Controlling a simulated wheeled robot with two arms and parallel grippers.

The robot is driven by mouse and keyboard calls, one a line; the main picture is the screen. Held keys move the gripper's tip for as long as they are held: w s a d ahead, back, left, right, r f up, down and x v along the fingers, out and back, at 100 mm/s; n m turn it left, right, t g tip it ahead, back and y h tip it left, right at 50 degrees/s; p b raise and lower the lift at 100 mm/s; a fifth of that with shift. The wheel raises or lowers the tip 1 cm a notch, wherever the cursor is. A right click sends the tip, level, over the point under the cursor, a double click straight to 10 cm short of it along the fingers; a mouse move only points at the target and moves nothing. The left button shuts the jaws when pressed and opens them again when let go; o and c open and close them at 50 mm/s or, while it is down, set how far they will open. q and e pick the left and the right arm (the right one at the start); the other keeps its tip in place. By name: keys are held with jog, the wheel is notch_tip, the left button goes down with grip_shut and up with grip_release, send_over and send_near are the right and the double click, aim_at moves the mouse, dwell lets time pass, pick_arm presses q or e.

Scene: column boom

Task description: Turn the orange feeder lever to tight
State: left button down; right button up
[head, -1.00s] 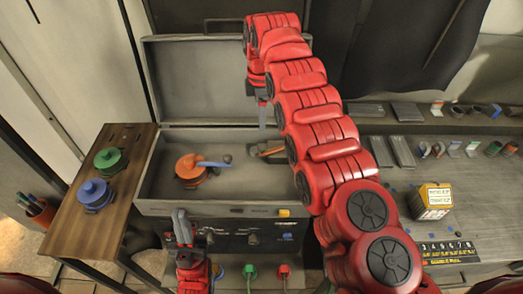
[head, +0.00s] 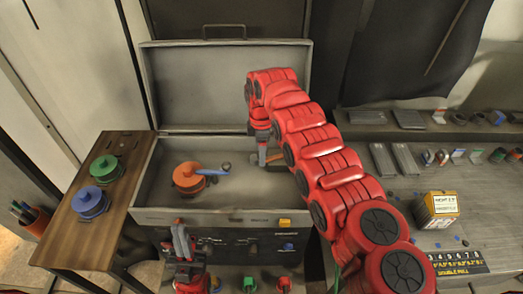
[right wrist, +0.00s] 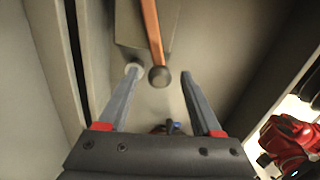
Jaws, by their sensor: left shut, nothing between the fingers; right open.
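The orange feeder lever (right wrist: 152,30) is a thin bar with a dark round knob (right wrist: 159,77) in the right wrist view. A short piece of the lever (head: 275,157) shows in the head view, at the right of the open grey case (head: 215,216), partly hidden by my right arm. My right gripper (right wrist: 161,72) is open, with the knob between its fingertips and gaps on both sides. In the head view this gripper (head: 262,164) points down into the case. My left gripper (head: 180,228) is shut and empty in front of the case. I cannot read any tight marking.
An orange spool (head: 188,177) with a blue lever (head: 212,171) is in the case's left part. Green (head: 106,168) and blue (head: 90,202) spools stand on the wooden side table. A yellow-and-white box (head: 436,210) is on the right bench.

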jog(key=shift+c, duration=0.3)
grip_shut()
dwell(1.1)
